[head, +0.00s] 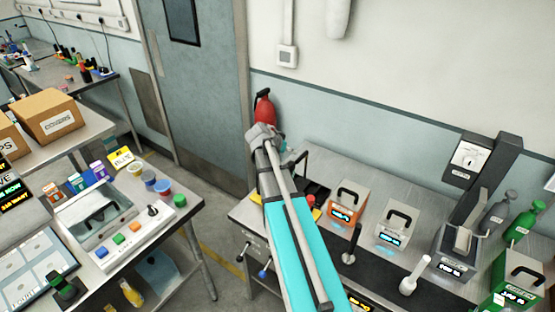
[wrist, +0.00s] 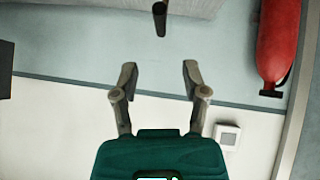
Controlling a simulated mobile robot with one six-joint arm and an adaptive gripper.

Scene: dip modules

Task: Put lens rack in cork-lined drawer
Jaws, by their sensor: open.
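My gripper (wrist: 158,68) shows in the wrist view with its two fingers apart and nothing between them. It points towards the wall area, clear of the worktops. In the head view my turquoise arm reaches up across the right bench, and the gripper's fingers cannot be made out at its far end. I cannot pick out a lens rack or a cork-lined drawer in either view. Part of the right bench is hidden behind my arm.
The right bench (head: 374,172) carries several handled modules, including an orange-fronted one (head: 400,220). A dark tray (head: 318,189) lies beside my arm. A red fire extinguisher (head: 264,108) hangs near the door (head: 190,90). Floor shows between the benches.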

